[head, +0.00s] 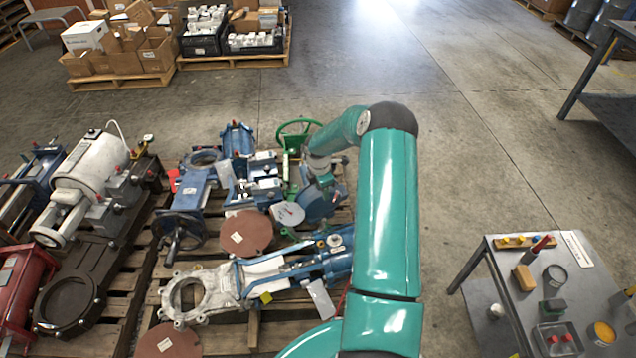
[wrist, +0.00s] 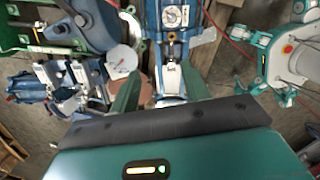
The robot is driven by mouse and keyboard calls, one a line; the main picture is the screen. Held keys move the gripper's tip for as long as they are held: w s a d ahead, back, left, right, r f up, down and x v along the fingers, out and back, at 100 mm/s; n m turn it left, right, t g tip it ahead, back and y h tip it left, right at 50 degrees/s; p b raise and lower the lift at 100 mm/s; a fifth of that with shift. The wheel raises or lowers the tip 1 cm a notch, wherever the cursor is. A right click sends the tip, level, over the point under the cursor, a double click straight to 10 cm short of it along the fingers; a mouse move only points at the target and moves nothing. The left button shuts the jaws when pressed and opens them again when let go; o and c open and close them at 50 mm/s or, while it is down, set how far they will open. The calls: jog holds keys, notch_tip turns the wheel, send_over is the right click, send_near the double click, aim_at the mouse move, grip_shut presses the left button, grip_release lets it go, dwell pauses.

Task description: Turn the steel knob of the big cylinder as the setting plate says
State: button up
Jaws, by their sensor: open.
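In the wrist view my gripper (wrist: 163,70) is open, its two green fingers spread with nothing between them. Beyond the fingers lies a blue cylinder body (wrist: 149,40) with a pale round dial-like plate (wrist: 175,16). A small metal fitting (wrist: 171,36) sits just below the plate; it may be the steel knob. The plate's marks are too small to read. In the head view a long blue cylinder (head: 340,262) on the pallet appears to be the same one, partly behind my arm. My gripper's fingers cannot be made out there.
A pallet (head: 118,330) holds crowded valves and machines. A green handwheel (head: 298,127) and a blue rounded housing (head: 322,204) stand near my arm's end. A grey table (head: 490,325) with small items stands at right. Open floor (head: 490,130) lies beyond.

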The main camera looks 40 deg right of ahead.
jog(key=r, duration=0.1)
jog(key=a+r, duration=0.1)
jog(key=r, duration=0.1)
jog(key=shift+w+a+r+m, duration=0.1)
jog(key=shift+w+r+m, duration=0.1)
jog(key=shift+m, duration=0.1)
jog(key=shift+f, duration=0.1)
dwell(0.3)
